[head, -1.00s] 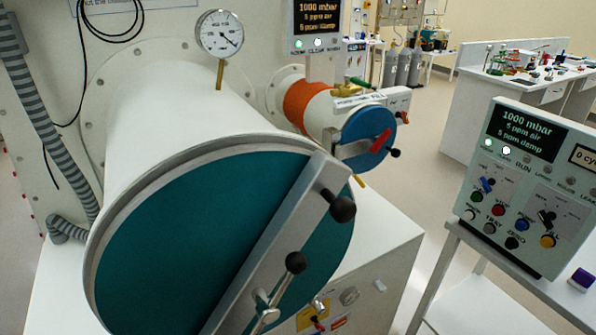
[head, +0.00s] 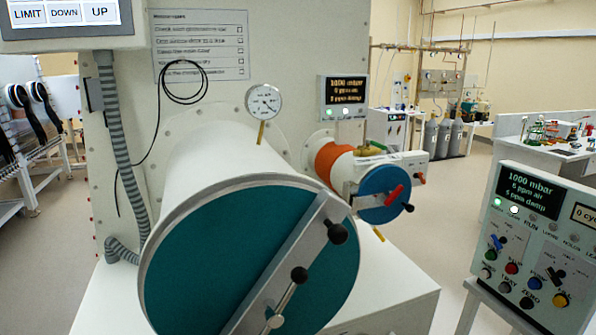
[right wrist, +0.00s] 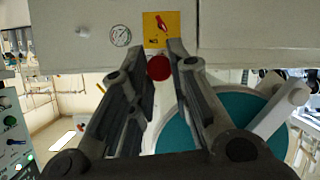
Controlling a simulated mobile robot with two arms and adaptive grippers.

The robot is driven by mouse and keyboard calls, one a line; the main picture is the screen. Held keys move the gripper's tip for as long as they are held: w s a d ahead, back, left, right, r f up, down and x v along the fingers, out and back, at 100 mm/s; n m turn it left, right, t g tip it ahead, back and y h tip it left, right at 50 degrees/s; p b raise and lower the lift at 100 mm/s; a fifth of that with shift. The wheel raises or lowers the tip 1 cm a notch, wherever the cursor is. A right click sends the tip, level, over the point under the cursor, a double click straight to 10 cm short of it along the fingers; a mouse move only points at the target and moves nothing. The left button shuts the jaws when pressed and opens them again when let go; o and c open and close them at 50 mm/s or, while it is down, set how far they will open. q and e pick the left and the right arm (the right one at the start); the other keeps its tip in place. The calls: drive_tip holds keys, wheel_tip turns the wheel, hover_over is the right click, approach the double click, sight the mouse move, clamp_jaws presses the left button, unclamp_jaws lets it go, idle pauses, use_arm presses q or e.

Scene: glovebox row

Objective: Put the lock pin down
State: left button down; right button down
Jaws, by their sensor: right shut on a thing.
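In the right wrist view my right gripper (right wrist: 160,63) is shut on a small round red thing, which I take to be the head of the lock pin (right wrist: 158,68). The rest of the pin is hidden. The gripper is in front of a pale cabinet face, near a yellow label (right wrist: 152,41) with a red handle. How far apart they are I cannot tell. Neither gripper shows in the head view, and my left gripper is in no view.
The large chamber with a teal door (head: 250,235) and barred handle fills the head view's middle. A smaller port with a blue door (head: 382,196) sits behind it. A control panel (head: 535,240) stands at the right, with open floor between.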

drive_tip(key=w+d+r+n+y, duration=0.1)
drive_tip(key=w+r, duration=0.2)
drive_tip(key=r, duration=0.3)
drive_tip(key=w+d+r+n+y, duration=0.1)
drive_tip(key=w+r, duration=0.3)
drive_tip(key=r, duration=0.3)
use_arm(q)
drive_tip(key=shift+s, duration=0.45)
use_arm(e)
drive_tip(key=s+a+r+n+g+y, duration=0.2)
drive_tip(key=s+r+n+g+y, duration=0.2)
drive_tip(key=r, duration=0.8)
drive_tip(key=shift+s+a+r+n+g+y, duration=0.15)
drive_tip(key=shift+s+r+n+g+y, duration=0.15)
drive_tip(key=shift+s+n+g, duration=0.5)
drive_tip(key=shift+s+m+t, duration=0.2)
drive_tip(key=shift+m+t, duration=0.1)
drive_tip(key=shift+a, duration=0.1)
